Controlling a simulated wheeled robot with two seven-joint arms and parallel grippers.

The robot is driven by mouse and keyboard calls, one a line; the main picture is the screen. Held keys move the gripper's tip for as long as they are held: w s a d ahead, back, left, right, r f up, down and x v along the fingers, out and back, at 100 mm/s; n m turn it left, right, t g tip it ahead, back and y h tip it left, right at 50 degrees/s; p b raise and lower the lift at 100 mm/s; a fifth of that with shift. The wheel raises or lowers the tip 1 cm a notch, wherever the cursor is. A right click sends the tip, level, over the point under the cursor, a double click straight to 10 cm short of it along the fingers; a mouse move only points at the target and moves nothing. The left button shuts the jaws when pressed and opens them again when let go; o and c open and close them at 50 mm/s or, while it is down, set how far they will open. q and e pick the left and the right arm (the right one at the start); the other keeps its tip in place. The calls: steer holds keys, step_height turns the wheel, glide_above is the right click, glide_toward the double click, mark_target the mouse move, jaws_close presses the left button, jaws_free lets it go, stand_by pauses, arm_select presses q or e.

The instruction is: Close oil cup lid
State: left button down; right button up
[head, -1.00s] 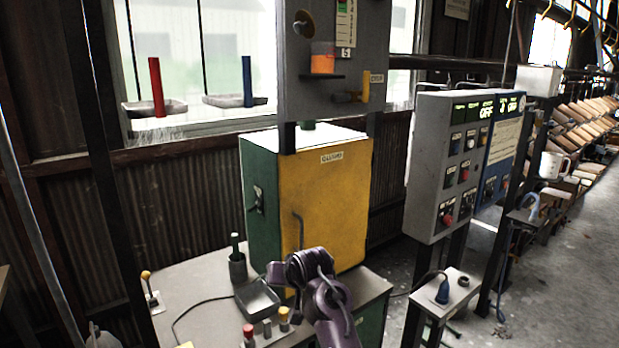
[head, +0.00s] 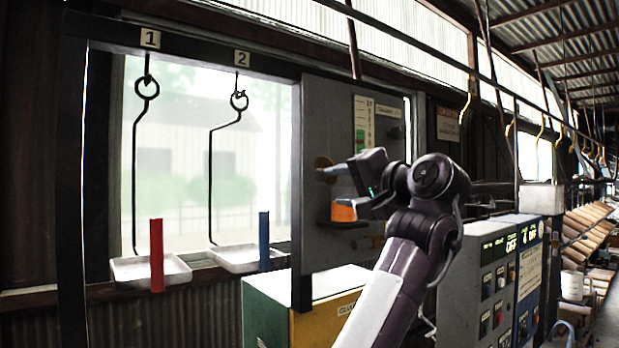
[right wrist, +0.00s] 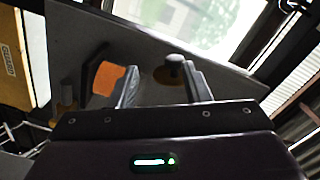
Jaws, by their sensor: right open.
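The orange oil cup (head: 343,211) sits on a small dark shelf on the grey panel. It also shows in the right wrist view (right wrist: 116,80), left of the left finger. A round brown lid (head: 323,163) stands raised above the cup, partly hidden by my gripper in the head view. In the right wrist view the brown lid (right wrist: 163,76) has a dark knob (right wrist: 175,63), which appears between the fingers, nearer the right one. My right gripper (head: 331,187) is open and empty in front of the panel. Contact with the knob cannot be told. My left gripper is out of view.
The grey panel (head: 318,110) carries a gauge (head: 364,122). A yellow and green cabinet (head: 268,312) stands below it. Hooks hang at left near trays with a red bar (head: 157,255) and a blue bar (head: 264,241). A control box (head: 470,285) is at right.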

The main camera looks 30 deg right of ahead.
mark_target(320, 176)
steer(key=w+p, duration=0.1)
steer(key=w, duration=0.1)
steer(key=w+r+p, duration=0.1)
steer(key=w+p, duration=0.1)
steer(key=w+r+p, duration=0.1)
steer(key=w, duration=0.1)
steer(key=shift+w+a+p, duration=0.2)
steer(key=shift+p, duration=0.15)
steer(key=shift+w, duration=0.25)
steer(key=shift+s, duration=0.1)
steer(key=c, duration=0.9)
